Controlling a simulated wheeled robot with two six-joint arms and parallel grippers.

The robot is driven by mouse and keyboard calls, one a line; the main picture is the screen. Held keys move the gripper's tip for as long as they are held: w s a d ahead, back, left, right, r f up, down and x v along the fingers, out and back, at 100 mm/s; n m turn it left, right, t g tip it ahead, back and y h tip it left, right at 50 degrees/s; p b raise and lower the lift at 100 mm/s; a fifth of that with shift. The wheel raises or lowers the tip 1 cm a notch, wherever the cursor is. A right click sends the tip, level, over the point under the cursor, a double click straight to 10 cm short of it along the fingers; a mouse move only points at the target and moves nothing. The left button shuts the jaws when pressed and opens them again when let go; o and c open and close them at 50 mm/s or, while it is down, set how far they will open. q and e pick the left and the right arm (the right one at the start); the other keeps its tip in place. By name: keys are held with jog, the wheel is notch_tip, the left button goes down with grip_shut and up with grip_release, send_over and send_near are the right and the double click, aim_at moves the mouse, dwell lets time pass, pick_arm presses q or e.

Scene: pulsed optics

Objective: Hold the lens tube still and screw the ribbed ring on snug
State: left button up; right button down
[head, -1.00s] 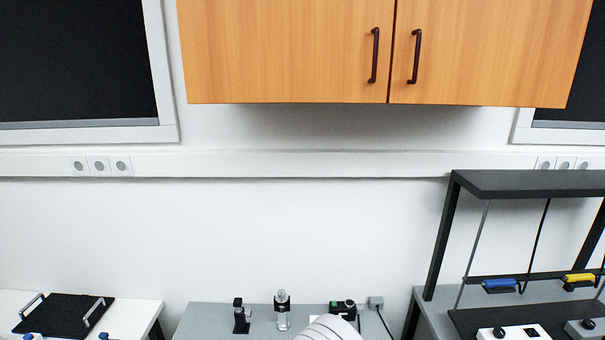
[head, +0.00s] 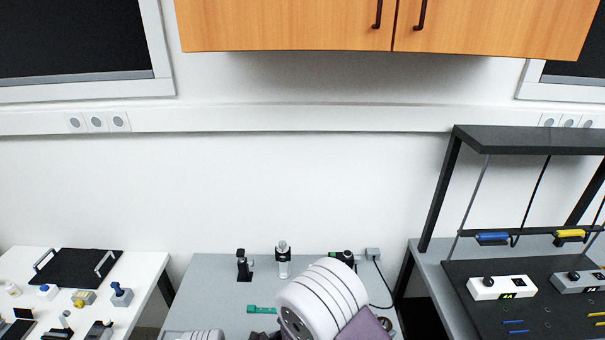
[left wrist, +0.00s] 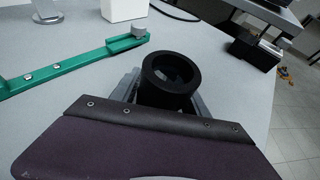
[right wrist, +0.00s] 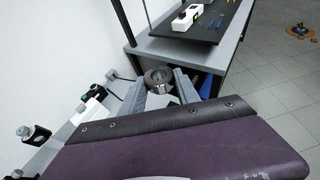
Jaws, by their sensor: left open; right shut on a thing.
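The lens tube (left wrist: 172,78) is a black, hollow cylinder at the grey table in the left wrist view, its open end toward the camera. My left gripper (left wrist: 163,97) is open, with its grey fingers on either side of the tube; its lower part is hidden behind the gripper's cover. The ribbed ring (right wrist: 158,76) is a dark grey ring with a central hole. My right gripper (right wrist: 161,92) is shut on it and holds it near the table's right side, apart from the tube. The ring also shows beside my right wrist in the head view (head: 385,323).
A green bar with a knob (left wrist: 75,67) lies left of the tube. Small optic mounts (head: 244,266) (head: 283,262) stand at the back of the grey table (head: 215,285). A white table (head: 140,272) is at left, a dark-shelved bench (head: 430,270) at right.

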pick_arm(q)
jog(key=shift+r, duration=0.3)
grip_shut()
dwell(0.3)
jog(key=shift+s+f, duration=0.1)
dwell(0.6)
pick_arm(e)
jog(key=shift+w+a+f, duration=0.1)
jog(key=shift+a, duration=0.1)
pick_arm(q)
jog(key=shift+f, duration=0.1)
pick_arm(e)
jog(key=w+a+f+n+t+y, duration=0.2)
jog(key=a+f, duration=0.3)
jog(key=a, duration=0.3)
jog(key=w+a+f+n+t+y, duration=0.1)
jog(key=w+a+f+n+y, duration=0.2)
jog(key=a, duration=0.6)
jog(key=w+a+f+n+t+y, duration=0.2)
jog(key=w+a+f+n+y, duration=0.1)
jog(key=a+f, duration=0.4)
jog(key=shift+w+a+n+t+y, duration=0.35)
jog(key=shift+a+n, duration=0.25)
jog(key=shift+a, duration=0.2)
